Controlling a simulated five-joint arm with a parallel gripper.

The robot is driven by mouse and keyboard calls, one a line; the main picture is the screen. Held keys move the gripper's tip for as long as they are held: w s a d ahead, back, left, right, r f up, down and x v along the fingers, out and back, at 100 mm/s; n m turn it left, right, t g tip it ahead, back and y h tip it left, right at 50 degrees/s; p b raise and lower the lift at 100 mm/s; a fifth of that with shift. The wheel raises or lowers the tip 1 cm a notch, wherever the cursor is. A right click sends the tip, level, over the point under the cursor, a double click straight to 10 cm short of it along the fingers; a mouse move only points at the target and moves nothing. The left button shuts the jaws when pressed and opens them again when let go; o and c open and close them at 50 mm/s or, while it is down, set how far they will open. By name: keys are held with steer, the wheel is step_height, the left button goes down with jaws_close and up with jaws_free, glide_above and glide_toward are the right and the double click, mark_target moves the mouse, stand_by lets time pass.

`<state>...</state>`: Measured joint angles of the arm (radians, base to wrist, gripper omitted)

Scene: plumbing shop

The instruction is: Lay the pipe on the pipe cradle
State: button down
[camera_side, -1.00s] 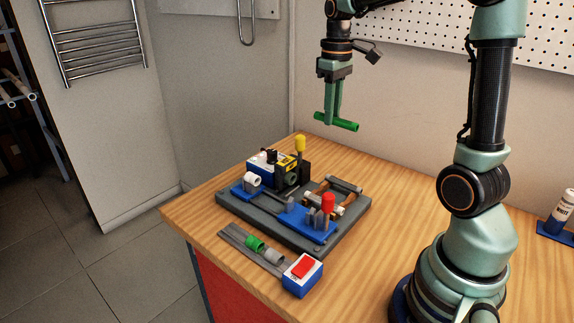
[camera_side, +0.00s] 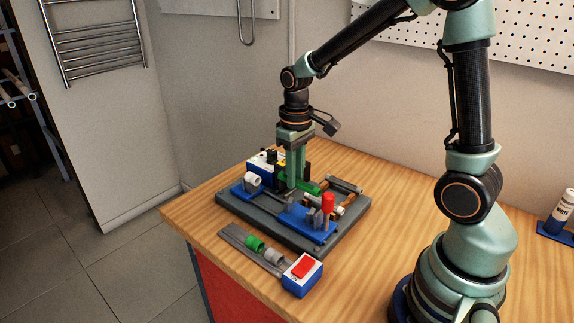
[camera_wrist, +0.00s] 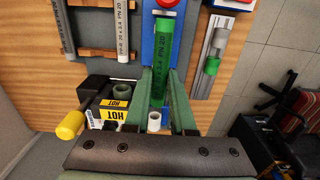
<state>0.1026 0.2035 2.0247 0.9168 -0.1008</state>
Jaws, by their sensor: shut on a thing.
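A short green pipe (camera_side: 313,188) is held low over the grey fixture base, with its free end pointing right. In the wrist view the green pipe (camera_wrist: 163,55) runs up between the fingers, over a blue strip. My gripper (camera_side: 295,186) points down and is shut on it. What looks like the pipe cradle, a blue plate with grey uprights (camera_side: 312,218) and a red knob (camera_side: 328,201), is in front and to the right of the pipe. In the wrist view the blue strip (camera_wrist: 149,45) is partly hidden by the pipe. I cannot tell whether they touch.
A heater marked HOT (camera_wrist: 108,116) with a yellow handle (camera_wrist: 70,124) stands close to the fingers. A white fitting (camera_side: 253,180) sits at the left. A rail with fittings (camera_side: 254,243) and a red-button box (camera_side: 303,271) lie in front.

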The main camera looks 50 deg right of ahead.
steer(key=shift+f, duration=2.5)
steer(key=c, duration=0.7)
jaws_free()
